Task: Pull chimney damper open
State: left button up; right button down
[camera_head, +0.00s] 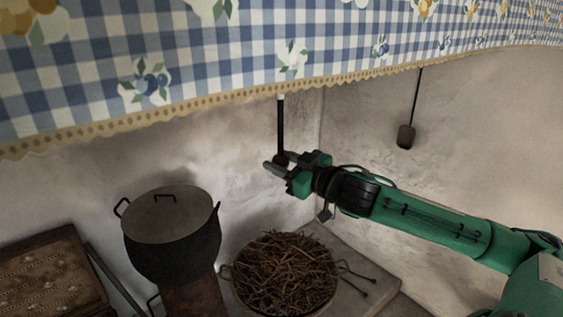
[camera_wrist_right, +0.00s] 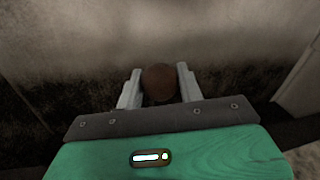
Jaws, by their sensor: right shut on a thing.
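The chimney damper handle is a thin dark rod (camera_head: 281,126) hanging down from under the checked cloth, with a dark reddish-brown knob at its lower end. In the right wrist view the round brown knob (camera_wrist_right: 160,84) sits between the two grey fingers. My right gripper (camera_head: 280,163) is shut on this knob, its arm coming in from the right. It also shows in the right wrist view (camera_wrist_right: 159,88). My left gripper is not in view.
A blue checked cloth valance (camera_head: 200,62) hangs across the top. Below stand a lidded dark pot (camera_head: 172,240), a pan of twigs (camera_head: 283,272) and a patterned wooden box (camera_head: 50,275). A dark block (camera_head: 405,137) hangs on a cord at right.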

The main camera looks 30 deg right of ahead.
jog(key=shift+f, duration=0.4)
jog(key=c, duration=1.2)
grip_release()
jog(key=shift+o, duration=1.4)
jog(key=shift+w, duration=0.1)
jog(key=shift+r, duration=0.1)
jog(key=shift+s+d+b, duration=0.25)
jog(key=shift+s+b, duration=0.3)
jog(key=shift+s, duration=0.1)
jog(key=shift+b+v, duration=0.55)
jog(key=shift+v, duration=0.3)
jog(key=shift+b+v, duration=0.45)
jog(key=shift+v, duration=0.9)
jog(key=v, duration=0.8)
jog(key=shift+p, duration=0.35)
jog(key=shift+a, duration=0.1)
